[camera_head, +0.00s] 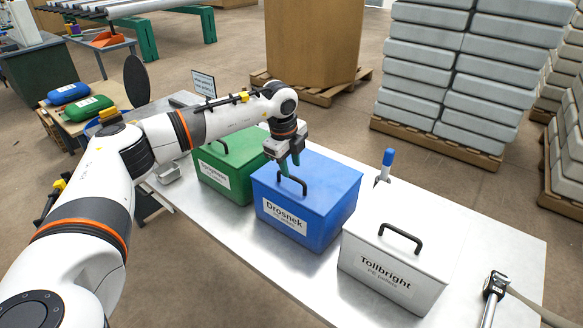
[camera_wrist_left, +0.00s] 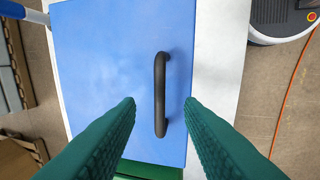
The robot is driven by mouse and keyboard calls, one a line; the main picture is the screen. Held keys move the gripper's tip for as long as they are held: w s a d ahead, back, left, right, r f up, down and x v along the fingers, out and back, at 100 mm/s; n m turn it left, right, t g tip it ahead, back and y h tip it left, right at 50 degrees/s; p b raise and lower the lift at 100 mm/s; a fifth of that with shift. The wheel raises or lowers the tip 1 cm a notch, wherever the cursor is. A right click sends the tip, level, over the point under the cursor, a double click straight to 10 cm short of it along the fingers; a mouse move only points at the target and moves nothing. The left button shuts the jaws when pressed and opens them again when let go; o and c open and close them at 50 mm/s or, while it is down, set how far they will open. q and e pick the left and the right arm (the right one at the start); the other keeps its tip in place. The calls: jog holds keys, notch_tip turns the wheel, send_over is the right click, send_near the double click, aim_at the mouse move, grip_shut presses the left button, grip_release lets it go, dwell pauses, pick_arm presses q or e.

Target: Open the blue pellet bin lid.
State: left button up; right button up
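The blue pellet bin (camera_head: 300,226), labelled Drosnek, stands in the middle of the metal table between two other bins. Its blue lid (camera_head: 329,180) lies flat and closed on top, with a black bar handle (camera_head: 291,184). My left gripper (camera_head: 290,168) is above the lid at the handle, fingers pointing down. In the left wrist view, the green fingers of the left gripper (camera_wrist_left: 160,103) are apart, one on each side of the handle (camera_wrist_left: 160,75), with gaps between fingers and bar. The lid (camera_wrist_left: 110,60) fills much of that view. My right gripper is not in view.
A green bin (camera_head: 226,182) stands to the left and a white Tollbright bin (camera_head: 385,275) to the right, both lidded and close by. A metal object (camera_head: 494,285) is at the lower right.

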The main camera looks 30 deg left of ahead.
aim_at(293, 176)
pick_arm(q)
jog(key=shift+w+f, duration=0.2)
jog(key=shift+f, duration=0.6)
jog(key=shift+w+f, duration=0.15)
jog(key=shift+f, duration=0.6)
grip_shut()
